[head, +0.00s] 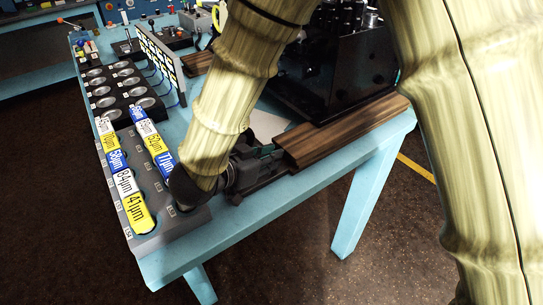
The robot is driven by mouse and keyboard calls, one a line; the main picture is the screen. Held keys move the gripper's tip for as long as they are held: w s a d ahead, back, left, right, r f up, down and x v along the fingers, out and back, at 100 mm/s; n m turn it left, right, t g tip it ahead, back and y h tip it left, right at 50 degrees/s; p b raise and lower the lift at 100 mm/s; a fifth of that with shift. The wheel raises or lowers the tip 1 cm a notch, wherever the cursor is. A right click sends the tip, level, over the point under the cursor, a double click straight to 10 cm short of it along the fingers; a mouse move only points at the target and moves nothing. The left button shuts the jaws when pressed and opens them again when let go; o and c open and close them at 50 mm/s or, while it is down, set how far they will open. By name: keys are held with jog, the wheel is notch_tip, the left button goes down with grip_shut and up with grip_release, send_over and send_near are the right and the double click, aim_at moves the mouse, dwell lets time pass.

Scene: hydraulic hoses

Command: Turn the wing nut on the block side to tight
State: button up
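I cannot make out a wing nut in the head view. A dark glossy block-shaped unit (335,70) stands towards the back of the blue table, partly behind my sleeved arm. It may be the block that is meant, but I cannot tell. My gripper (275,160) is at the table's right front part, dark and partly hidden by my wrist. Its front end is close to the left end of a brown wooden board (345,130). I cannot tell whether it touches the board, or whether its fingers are open or shut.
The blue table (285,205) has a grey rack (160,230) of labelled yellow, blue and white pieces at its left. Black units with round cups (122,88) and an upright panel (158,62) stand behind it. Dark floor (290,265) is open in front.

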jog(key=shift+v, duration=3.2)
jog(key=shift+o, duration=0.4)
